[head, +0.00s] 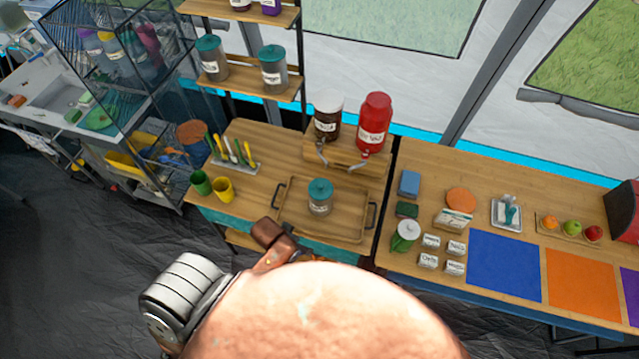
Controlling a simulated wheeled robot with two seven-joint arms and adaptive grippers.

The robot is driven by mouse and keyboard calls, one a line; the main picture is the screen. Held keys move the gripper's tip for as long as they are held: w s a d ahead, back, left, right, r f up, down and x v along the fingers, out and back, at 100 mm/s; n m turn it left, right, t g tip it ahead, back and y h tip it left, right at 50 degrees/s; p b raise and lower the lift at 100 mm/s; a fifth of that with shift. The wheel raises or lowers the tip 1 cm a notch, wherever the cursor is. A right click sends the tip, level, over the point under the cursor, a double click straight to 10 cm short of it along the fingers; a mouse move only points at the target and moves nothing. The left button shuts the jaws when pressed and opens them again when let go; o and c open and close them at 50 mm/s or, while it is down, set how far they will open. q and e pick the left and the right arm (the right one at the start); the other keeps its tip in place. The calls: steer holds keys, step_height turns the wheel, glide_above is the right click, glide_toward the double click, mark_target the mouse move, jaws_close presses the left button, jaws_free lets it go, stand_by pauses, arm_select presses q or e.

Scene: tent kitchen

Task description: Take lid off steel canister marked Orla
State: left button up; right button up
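A steel canister (320,207) with a teal lid (320,187) stands upright on a wooden tray with dark handles (352,228). The lid is on. The canister has a pale label that is too small to read. Two similar canisters with teal lids, a left one (214,68) and a right one (274,78), stand on the shelf behind. I cannot read which one is marked Orla. A large copper-coloured rounded shape and a grey ribbed part, likely my own arm links, fill the bottom. I cannot make out fingertips of either gripper.
A brown jar (327,120) and a red jar (374,122) stand on a raised wooden stand behind the tray. Green (200,182) and yellow (223,189) cups stand left. The right table holds small boxes, a white-lidded green jar (405,238) and coloured mats.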

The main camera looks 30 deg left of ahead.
arm_select(q)
steer(key=w+d+r+n+g+h+p, duration=0.1)
steer(key=w+d+r+h+p, duration=0.1)
steer(key=w+d+r, duration=0.75)
step_height(320, 180, up, 8)
steer(key=n+g+y, duration=0.3)
steer(key=n, duration=0.4)
glide_above(320, 186)
steer(key=d, duration=0.1)
steer(key=shift+s+f, duration=0.1)
steer(key=shift+f, duration=0.1)
steer(key=f, duration=0.2)
steer(key=f+p, duration=0.1)
steer(key=f, duration=0.2)
steer(key=a+f, duration=0.1)
steer(key=f, duration=0.1)
steer(key=shift+w+f, duration=0.3)
steer(key=shift+s, duration=0.1)
steer(key=c, duration=1.4)
